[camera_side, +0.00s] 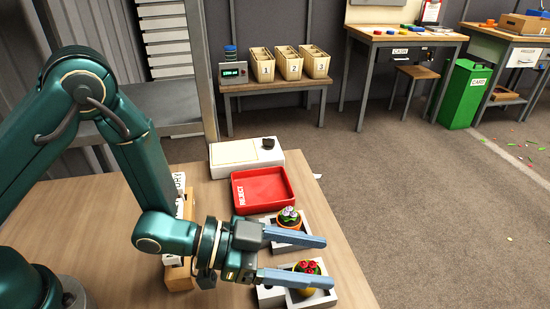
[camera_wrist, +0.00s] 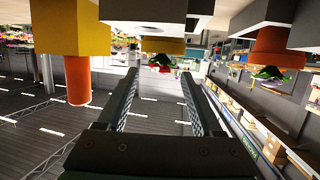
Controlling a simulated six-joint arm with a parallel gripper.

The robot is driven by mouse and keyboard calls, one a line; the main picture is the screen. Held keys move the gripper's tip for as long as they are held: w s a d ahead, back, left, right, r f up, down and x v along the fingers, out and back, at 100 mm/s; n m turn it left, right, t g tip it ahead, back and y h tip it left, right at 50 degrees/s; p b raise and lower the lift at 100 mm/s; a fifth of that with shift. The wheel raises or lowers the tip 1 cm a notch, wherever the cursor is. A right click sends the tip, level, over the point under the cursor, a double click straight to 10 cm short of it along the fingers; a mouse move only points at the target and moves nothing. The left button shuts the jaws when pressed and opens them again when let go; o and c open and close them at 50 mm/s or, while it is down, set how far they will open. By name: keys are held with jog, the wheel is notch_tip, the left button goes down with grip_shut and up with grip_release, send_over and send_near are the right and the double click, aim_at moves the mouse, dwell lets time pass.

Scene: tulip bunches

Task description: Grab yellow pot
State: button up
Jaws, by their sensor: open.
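The yellow pot (camera_side: 306,292), with red flowers and green leaves, stands in a white tray near the table's right edge in the side view. One finger of my gripper partly covers it there. My gripper (camera_side: 328,262) is open and empty, its two fingers pointing right. In the wrist view, which looks upside down, the yellow pot (camera_wrist: 162,46) is at top centre, beyond and between the spread fingers of my gripper (camera_wrist: 190,82). I cannot tell the exact gap between the fingers and the pot.
An orange pot (camera_side: 290,226) with pale purple flowers stands in another white tray beside the other finger. It also shows in the wrist view (camera_wrist: 275,42). A red REJECT bin (camera_side: 263,190) and a white device (camera_side: 246,158) lie farther back on the table.

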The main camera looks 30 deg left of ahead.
aim_at(317, 268)
jog(key=shift+f, duration=0.7)
jog(key=shift+w+d+f, duration=0.15)
jog(key=shift+d+f, duration=0.1)
jog(key=shift+f, duration=0.05)
jog(key=shift+x, duration=1.2)
jog(key=shift+r, duration=0.1)
grip_shut()
